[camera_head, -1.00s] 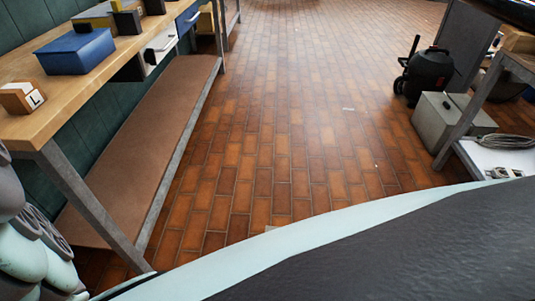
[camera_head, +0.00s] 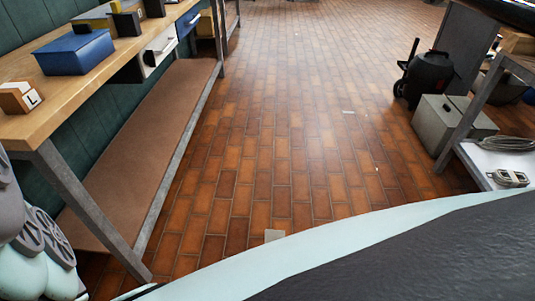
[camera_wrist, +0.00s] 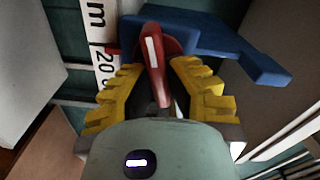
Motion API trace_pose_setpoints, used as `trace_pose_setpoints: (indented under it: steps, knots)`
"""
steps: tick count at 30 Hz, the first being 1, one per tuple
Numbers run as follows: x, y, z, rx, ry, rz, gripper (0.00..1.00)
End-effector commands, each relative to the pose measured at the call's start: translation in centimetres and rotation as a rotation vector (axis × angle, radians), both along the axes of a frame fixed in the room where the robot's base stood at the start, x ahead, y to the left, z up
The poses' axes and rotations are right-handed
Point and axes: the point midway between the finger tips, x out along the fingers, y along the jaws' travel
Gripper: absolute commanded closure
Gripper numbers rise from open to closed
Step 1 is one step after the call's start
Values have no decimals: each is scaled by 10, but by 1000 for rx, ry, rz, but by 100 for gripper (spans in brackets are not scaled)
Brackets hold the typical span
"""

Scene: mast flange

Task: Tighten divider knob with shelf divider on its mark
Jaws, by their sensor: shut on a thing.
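In the wrist view, a red knob (camera_wrist: 147,32) with a white stripe along its lever stands in front of a blue piece (camera_wrist: 222,42), which looks like the shelf divider. My gripper (camera_wrist: 156,78) has ribbed yellow fingers on both sides of the red lever and is shut on it. A white scale strip (camera_wrist: 101,22) with "m" and "20" runs just left of the knob. The knob and divider do not show in the head view.
The head view shows a wooden bench (camera_head: 60,107) at left with a blue box (camera_head: 74,52) and small blocks. Brick floor (camera_head: 270,130) lies open in the middle. A black wheeled machine (camera_head: 428,75), a grey box (camera_head: 448,125) and another bench stand at right.

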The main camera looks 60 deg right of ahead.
Motion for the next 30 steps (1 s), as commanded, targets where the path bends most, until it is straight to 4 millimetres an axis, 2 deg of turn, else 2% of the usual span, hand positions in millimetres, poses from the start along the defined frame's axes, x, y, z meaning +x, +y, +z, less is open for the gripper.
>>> trace_pose_setpoints:
  steps: [1,12,29,30]
  knots:
    - [2,-3,-5,23,24,-6,100]
    - [2,-3,-5,170,113,-7,100]
    - [2,-3,-5,198,131,-8,100]
    - [2,-3,-5,198,131,-8,84]
